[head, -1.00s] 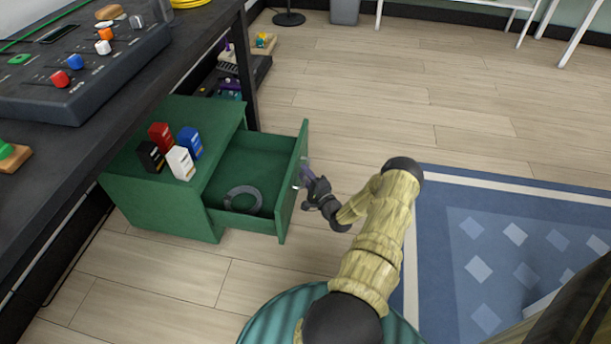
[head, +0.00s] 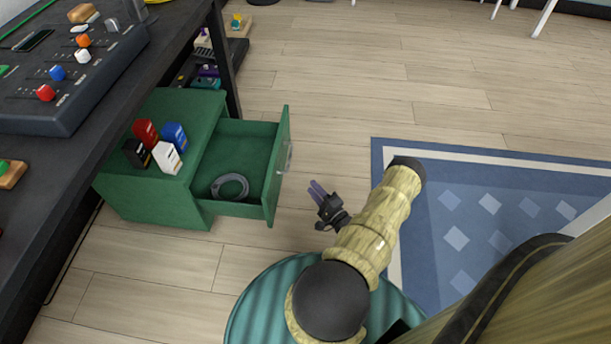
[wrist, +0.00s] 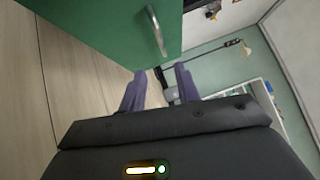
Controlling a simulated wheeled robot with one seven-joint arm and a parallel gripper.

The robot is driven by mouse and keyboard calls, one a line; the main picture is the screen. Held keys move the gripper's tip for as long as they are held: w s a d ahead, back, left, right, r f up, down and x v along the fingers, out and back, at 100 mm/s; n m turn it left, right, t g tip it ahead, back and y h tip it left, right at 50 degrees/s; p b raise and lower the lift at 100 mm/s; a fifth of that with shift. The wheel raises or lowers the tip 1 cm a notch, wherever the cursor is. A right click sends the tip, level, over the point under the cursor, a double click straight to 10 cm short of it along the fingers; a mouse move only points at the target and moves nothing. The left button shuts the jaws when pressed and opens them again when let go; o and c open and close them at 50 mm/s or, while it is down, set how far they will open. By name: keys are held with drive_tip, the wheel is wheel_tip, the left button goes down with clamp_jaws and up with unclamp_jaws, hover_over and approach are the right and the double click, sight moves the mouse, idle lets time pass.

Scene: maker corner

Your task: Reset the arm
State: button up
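My gripper (head: 317,188) is in the head view to the right of the open drawer, clear of it, over the wooden floor. In the wrist view its two purple fingers (wrist: 160,91) stand apart with nothing between them. The green drawer (head: 277,175) of the green cabinet (head: 150,202) is pulled out. A grey ring (head: 230,187) lies inside it. The drawer's metal handle (wrist: 156,30) shows in the wrist view beyond the fingers, not touched by them.
Red, blue, black and white small boxes (head: 166,158) stand on the cabinet top. A dark workbench (head: 60,185) with a control panel (head: 75,110) runs along the left. A blue rug (head: 480,190) lies to the right. The floor beyond the drawer is clear.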

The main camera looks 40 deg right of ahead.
drive_tip(key=shift+s+a+f, duration=0.1)
drive_tip(key=shift+s+f, duration=0.05)
drive_tip(key=shift+s, duration=0.95)
